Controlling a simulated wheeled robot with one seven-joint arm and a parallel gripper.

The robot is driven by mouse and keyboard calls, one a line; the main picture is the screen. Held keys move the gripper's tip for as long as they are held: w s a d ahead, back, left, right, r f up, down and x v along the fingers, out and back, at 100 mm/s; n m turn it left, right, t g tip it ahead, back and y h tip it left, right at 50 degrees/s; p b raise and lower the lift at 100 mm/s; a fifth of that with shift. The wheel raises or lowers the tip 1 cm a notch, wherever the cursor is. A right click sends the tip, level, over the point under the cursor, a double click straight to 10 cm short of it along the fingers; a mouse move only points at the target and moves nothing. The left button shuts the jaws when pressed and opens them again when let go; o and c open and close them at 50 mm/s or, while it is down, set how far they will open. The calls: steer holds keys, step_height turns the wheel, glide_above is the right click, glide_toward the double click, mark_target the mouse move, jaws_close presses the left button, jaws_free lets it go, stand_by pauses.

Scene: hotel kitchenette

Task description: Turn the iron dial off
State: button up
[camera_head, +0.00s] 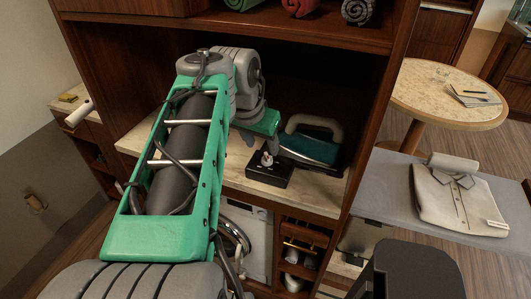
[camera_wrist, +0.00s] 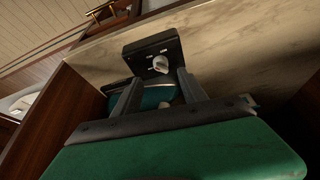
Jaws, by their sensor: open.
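A black box with a white dial (camera_head: 267,159) on top stands on the pale counter of the wooden niche. The dial also shows in the wrist view (camera_wrist: 160,64), with small white marks around it. A teal iron (camera_head: 312,149) with a beige handle lies just right of the box; part of its teal body shows between my fingers in the wrist view (camera_wrist: 150,98). My gripper (camera_wrist: 158,78) is open and empty. Its fingertips are close to the dial, one to either side in the picture; I cannot tell whether they touch it.
The niche has a wooden side wall (camera_head: 368,120) on the right and a shelf (camera_head: 290,28) above holding rolled towels (camera_head: 300,6). A washing machine (camera_head: 245,238) is below the counter. An ironing board (camera_head: 390,190) with a folded shirt (camera_head: 458,195) stands at the right.

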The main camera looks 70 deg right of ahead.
mark_target(266, 156)
steer(key=x, duration=0.7)
steer(key=shift+w+a, duration=0.1)
jaws_close()
stand_by(0.3)
